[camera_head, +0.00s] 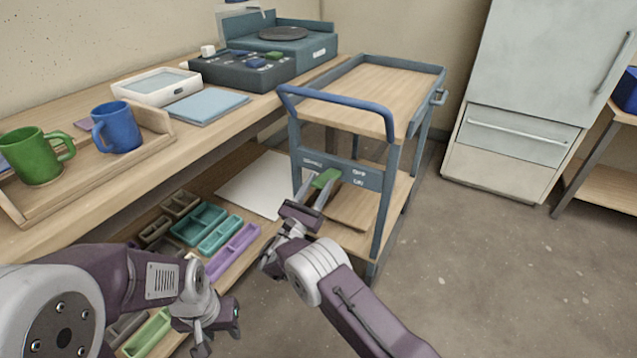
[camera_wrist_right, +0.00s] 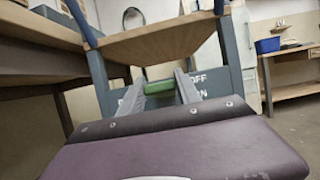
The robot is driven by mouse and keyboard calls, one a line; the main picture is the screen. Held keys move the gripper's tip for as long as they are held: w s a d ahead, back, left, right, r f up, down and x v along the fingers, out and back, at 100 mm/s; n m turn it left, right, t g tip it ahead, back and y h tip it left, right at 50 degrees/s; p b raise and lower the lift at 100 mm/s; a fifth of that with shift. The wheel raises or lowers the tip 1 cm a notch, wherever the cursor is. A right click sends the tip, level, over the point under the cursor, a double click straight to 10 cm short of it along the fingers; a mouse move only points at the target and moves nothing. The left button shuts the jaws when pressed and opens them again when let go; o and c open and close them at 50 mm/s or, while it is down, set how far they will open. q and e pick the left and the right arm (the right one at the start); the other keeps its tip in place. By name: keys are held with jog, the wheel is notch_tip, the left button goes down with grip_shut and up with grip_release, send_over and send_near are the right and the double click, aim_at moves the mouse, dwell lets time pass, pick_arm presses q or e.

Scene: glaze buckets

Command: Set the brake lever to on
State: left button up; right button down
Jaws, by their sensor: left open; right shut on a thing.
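The brake lever has a green handle (camera_head: 326,178) and sits on the grey-blue end panel (camera_head: 372,180) of the cart, below its blue push bar. In the right wrist view the green handle (camera_wrist_right: 158,87) lies crosswise between my fingers. The panel carries OFF and ON labels to the right of the lever, OFF above ON. I cannot tell which label the lever lines up with. My right gripper (camera_head: 318,190) is shut on the green handle. My left gripper (camera_head: 220,325) is open and empty, low at the left, away from the cart.
The cart (camera_head: 375,95) has a wooden top and lower shelf. A workbench (camera_head: 120,190) on the left holds a green mug (camera_head: 36,160), a blue mug (camera_head: 120,130) and boxes. Coloured trays (camera_head: 215,232) lie on its lower shelf. The floor to the right is clear up to a pale cabinet (camera_head: 535,80).

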jog(key=shift+f, duration=0.3)
jog(key=c, duration=0.8)
grip_release()
jog(key=shift+w+d, duration=0.1)
jog(key=shift+c, duration=0.2)
jog(key=shift+r, duration=0.1)
jog(key=shift+s+a+p, duration=0.3)
jog(key=p+v, duration=0.2)
jog(key=v, duration=0.6)
jog(key=shift+f+p, duration=0.25)
jog(key=shift+p, duration=0.1)
jog(key=shift+s, duration=0.15)
